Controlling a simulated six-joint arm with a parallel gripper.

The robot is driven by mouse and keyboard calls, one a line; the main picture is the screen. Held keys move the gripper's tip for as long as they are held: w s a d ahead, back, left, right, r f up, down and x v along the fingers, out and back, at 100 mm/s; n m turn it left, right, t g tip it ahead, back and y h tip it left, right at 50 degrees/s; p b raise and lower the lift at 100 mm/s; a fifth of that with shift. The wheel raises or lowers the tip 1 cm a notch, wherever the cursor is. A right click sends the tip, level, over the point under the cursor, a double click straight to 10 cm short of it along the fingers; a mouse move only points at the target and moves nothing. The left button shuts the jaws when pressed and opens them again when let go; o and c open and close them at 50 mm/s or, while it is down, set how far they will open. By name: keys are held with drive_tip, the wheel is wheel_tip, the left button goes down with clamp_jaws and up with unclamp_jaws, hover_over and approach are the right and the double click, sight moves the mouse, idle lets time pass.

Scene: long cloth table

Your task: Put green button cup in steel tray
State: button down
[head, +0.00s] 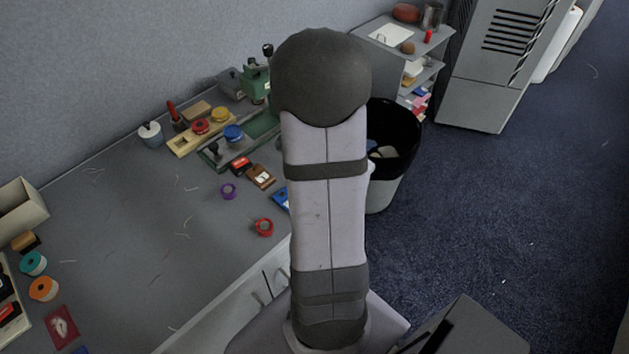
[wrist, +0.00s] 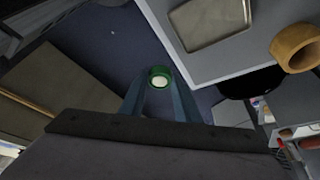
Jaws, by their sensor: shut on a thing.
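In the wrist view, my gripper (wrist: 159,86) is shut on the green button cup (wrist: 159,71), holding it between the fingertips. The cup has a green rim and pale contents. It is held up, with dark blue floor behind it in the picture. The steel tray (wrist: 208,24) lies on the grey surface to the upper right of the cup, apart from it, and its visible part looks empty. In the head view my arm hides the gripper and the cup, and I cannot make out the tray there.
A round wooden item (wrist: 297,46) stands right of the tray. In the head view, a black bin (head: 394,140) stands beside the table (head: 120,225). The table's middle left is mostly clear.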

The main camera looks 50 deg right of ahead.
drive_tip(key=s+a+f+m+y, duration=0.15)
drive_tip(key=s+m, duration=0.25)
drive_tip(key=s, duration=0.4)
drive_tip(key=shift+n+g+h, duration=0.25)
drive_tip(key=shift+n+g, duration=0.05)
drive_tip(key=shift+g, duration=0.1)
drive_tip(key=w+p, duration=0.2)
drive_tip(key=w, duration=0.7)
drive_tip(key=w+p, duration=0.3)
drive_tip(key=w, duration=0.6)
drive_tip(key=shift+w+a+f, duration=0.1)
drive_tip(key=shift+a+f, duration=0.05)
drive_tip(key=shift+w, duration=0.1)
drive_tip(key=shift+f, duration=0.15)
drive_tip(key=shift+f+p, duration=0.85)
drive_tip(key=shift+f, duration=0.8)
drive_tip(key=shift+f+b, duration=0.25)
drive_tip(key=shift+b, duration=0.05)
drive_tip(key=c, duration=1.6)
unclamp_jaws()
drive_tip(key=shift+r, duration=0.1)
drive_tip(key=shift+r, duration=0.1)
